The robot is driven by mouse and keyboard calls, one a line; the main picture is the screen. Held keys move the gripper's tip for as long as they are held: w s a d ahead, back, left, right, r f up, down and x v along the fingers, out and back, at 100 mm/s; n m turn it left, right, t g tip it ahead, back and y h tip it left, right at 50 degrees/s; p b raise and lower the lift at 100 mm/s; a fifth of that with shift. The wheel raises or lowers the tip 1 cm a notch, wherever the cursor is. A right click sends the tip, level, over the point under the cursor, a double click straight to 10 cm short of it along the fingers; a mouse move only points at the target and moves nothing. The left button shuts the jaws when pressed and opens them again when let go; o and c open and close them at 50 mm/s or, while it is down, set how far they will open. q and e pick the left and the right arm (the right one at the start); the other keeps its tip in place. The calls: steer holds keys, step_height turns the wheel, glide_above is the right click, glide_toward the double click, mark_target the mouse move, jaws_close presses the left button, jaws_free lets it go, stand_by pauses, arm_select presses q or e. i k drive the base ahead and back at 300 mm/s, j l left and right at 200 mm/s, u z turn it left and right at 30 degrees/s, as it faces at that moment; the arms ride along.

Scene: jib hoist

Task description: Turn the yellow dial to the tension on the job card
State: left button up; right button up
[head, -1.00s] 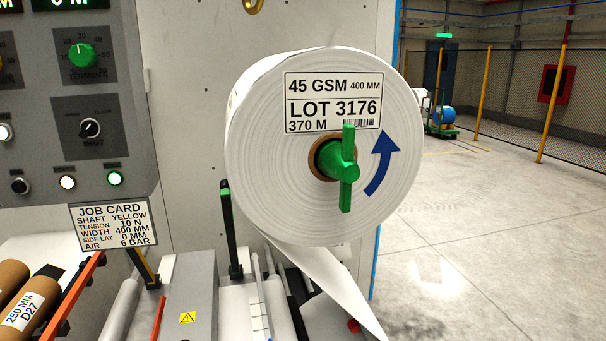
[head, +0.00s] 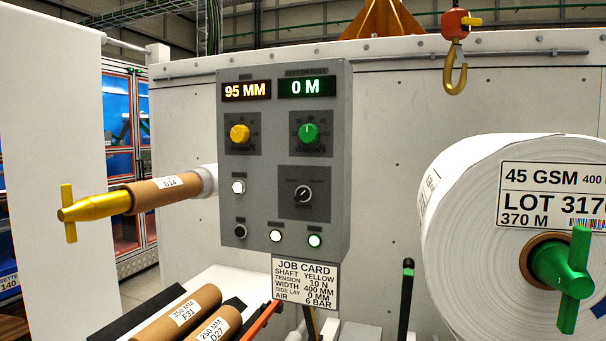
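The yellow dial (head: 239,133) is on the upper left of the grey control panel (head: 334,185), under a display reading 95 MM. Its scale marks are too small to read. The job card (head: 304,284) hangs below the panel and reads shaft yellow, tension 10 N, width 400 MM, side lay 0 MM, air 6 BAR. The yellow shaft (head: 96,207) sticks out at the left with a brown core (head: 160,190) on it. Neither of my grippers is in view.
A green dial (head: 309,132) sits right of the yellow one, with a black selector switch (head: 303,194) and several buttons below. A large white roll (head: 464,184) on a green shaft (head: 563,272) stands at the right. A hoist hook (head: 455,79) hangs above. Labelled cores (head: 182,315) lie at the lower left.

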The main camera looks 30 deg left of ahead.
mark_target(240, 134)
steer(key=u, duration=1.4)
